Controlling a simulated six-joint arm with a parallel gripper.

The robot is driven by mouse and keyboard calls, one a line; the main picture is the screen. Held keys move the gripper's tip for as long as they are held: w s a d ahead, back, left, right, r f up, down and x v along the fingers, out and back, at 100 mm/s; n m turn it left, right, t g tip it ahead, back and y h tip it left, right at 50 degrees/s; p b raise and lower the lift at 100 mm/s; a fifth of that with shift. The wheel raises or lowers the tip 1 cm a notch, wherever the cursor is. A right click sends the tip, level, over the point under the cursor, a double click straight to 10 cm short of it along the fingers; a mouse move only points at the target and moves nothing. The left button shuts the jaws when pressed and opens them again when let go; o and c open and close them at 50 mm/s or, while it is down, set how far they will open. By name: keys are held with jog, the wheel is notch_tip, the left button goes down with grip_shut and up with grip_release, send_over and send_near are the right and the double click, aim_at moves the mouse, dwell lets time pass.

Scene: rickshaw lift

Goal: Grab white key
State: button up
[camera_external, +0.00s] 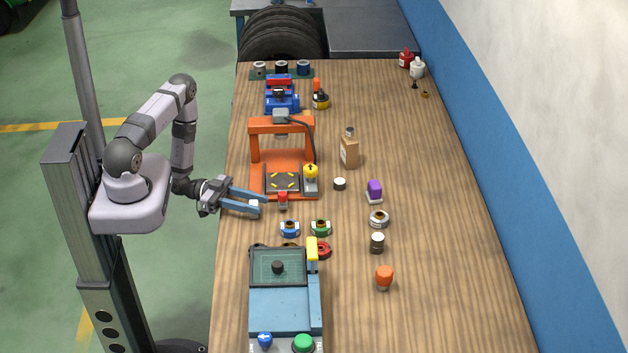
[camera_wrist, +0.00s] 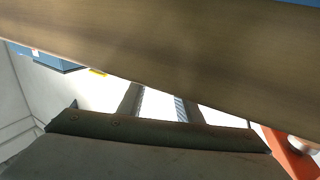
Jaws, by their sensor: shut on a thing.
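My gripper (camera_external: 263,203) is at the left edge of the wooden table in the external view, its two blue-grey fingers reaching right from the wrist. A small white piece, which looks like the white key (camera_external: 254,204), is between the fingers near their tips, and the gripper is shut on it. The key's exact shape is too small to tell. In the wrist view the fingers (camera_wrist: 158,103) run up to a broad brown wooden band that hides their tips, and I cannot make out the key there.
An orange press frame (camera_external: 283,127) stands just behind my gripper. A small red-topped piece (camera_external: 283,200) sits close to the right of the fingertips. Blue and green-ringed parts (camera_external: 290,229) and a blue machine (camera_external: 284,298) lie in front. The right side of the table (camera_external: 440,220) is clear.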

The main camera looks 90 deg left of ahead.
aim_at(253, 202)
jog(key=shift+r, duration=0.15)
notch_tip(253, 202, up, 3)
jog(key=p, duration=0.3)
jog(key=shift+s+a+r, duration=0.1)
jog(key=shift+r, duration=0.2)
jog(key=v, duration=1.7)
jog(key=shift+s+f+b, duration=0.2)
jog(key=shift+s+b, duration=0.1)
jog(key=shift+s, duration=0.05)
jog(key=shift+a, duration=0.15)
